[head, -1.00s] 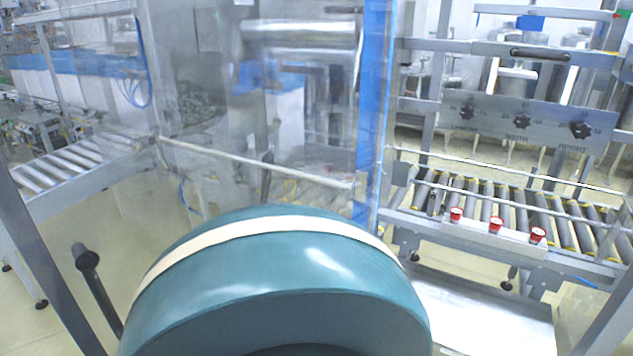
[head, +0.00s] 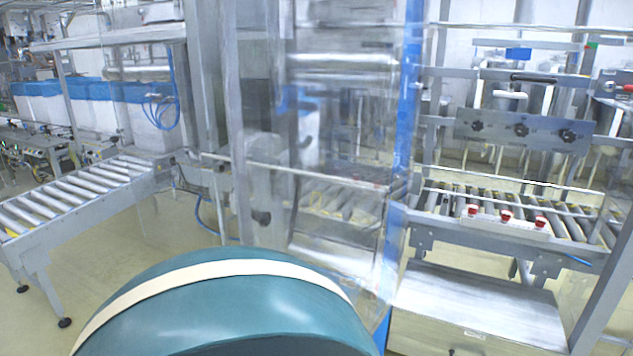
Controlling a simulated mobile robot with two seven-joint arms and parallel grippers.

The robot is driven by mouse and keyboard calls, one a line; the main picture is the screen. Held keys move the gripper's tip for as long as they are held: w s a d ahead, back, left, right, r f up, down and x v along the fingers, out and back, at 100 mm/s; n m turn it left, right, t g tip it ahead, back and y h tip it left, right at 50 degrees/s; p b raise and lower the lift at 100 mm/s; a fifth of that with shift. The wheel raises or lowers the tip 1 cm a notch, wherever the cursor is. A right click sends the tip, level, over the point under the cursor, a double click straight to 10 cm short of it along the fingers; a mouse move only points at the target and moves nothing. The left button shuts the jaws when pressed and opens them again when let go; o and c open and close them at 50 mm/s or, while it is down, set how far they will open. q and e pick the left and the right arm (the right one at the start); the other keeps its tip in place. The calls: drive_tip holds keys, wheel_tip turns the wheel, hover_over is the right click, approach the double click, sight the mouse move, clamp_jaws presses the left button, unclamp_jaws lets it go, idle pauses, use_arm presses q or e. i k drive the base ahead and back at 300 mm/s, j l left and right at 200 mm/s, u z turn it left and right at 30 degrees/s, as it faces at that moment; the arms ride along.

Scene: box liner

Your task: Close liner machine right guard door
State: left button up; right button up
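The liner machine stands in the middle of the head view, with a grey metal frame (head: 208,90). A clear guard panel (head: 345,125) with a blue vertical edge strip (head: 411,75) covers its right part. The panel is seen at a slant, and rollers and machine parts show through it. It looks like the guard door, swung out toward me, but I cannot tell its exact angle. Neither of my grippers is in view. A large teal rounded part of my own body hides the panel's foot and the floor in front.
A roller conveyor (head: 88,192) stands at the left. Open floor (head: 130,265) lies at the left front.

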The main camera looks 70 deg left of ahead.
sight(381, 298)
drive_tip(key=k+j+u, duration=0.25)
drive_tip(key=k+j, duration=0.4)
drive_tip(key=k, duration=0.15)
drive_tip(key=k+j+u, duration=0.1)
drive_tip(key=j, duration=0.45)
drive_tip(key=k+j+u, duration=0.1)
drive_tip(key=j, duration=1.3)
